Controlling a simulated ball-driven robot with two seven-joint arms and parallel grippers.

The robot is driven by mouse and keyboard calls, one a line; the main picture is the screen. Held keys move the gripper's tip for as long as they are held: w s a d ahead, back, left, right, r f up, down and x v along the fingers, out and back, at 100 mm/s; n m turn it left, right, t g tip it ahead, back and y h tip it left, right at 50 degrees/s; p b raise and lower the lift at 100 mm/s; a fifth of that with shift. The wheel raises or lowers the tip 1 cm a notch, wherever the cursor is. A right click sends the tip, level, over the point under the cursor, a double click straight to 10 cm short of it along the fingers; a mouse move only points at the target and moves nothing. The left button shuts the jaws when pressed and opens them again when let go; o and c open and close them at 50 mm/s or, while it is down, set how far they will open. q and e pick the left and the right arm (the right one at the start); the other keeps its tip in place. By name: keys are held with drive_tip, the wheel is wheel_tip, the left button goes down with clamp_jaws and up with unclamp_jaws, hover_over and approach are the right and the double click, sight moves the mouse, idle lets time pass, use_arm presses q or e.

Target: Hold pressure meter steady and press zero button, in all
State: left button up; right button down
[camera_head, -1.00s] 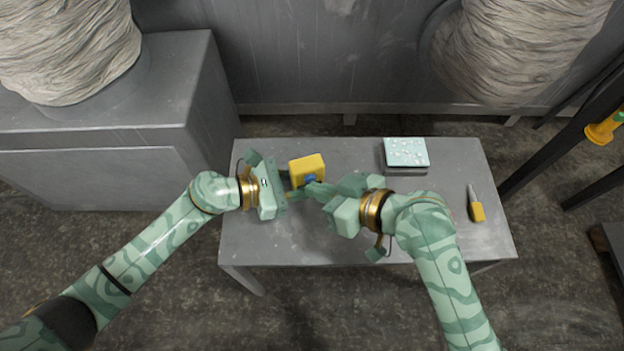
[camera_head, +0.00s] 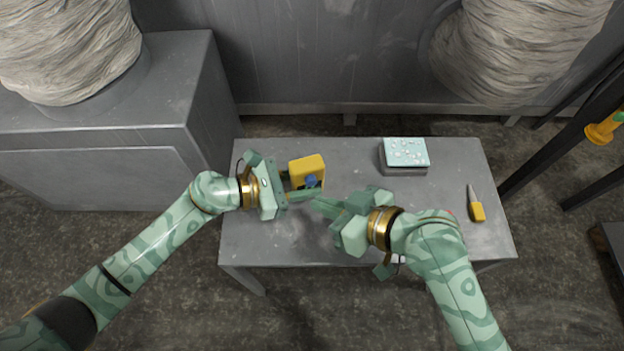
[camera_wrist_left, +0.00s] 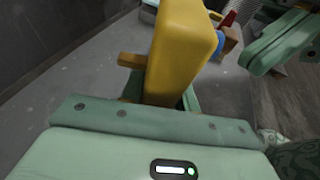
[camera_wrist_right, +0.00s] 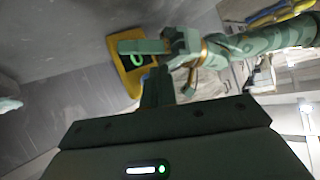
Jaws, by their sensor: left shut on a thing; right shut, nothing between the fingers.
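The yellow pressure meter (camera_head: 306,167) stands at the left part of the table, with a blue button (camera_head: 311,181) on its near side. In the left wrist view the meter (camera_wrist_left: 181,50) rises between the fingers. My left gripper (camera_head: 287,190) is shut on it from the left. In the right wrist view the meter (camera_wrist_right: 122,68) shows a dark face with a green mark, partly covered by a gripper finger. My right gripper (camera_head: 319,203) is shut and empty, its fingertips a little in front of the meter and apart from the button.
The grey table (camera_head: 265,238) carries a pale-topped box (camera_head: 405,153) at the back right and a yellow-handled tool (camera_head: 476,208) at the right. A grey cabinet (camera_head: 100,170) stands at the left.

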drive_tip(key=shift+s+d, duration=0.3)
drive_tip(key=shift+s, duration=0.65)
drive_tip(key=shift+s+d, duration=0.3)
drive_tip(key=shift+s, duration=0.6)
use_arm(q)
drive_tip(key=o, duration=0.8)
drive_tip(key=shift+o, duration=0.2)
drive_tip(key=shift+a, duration=0.1)
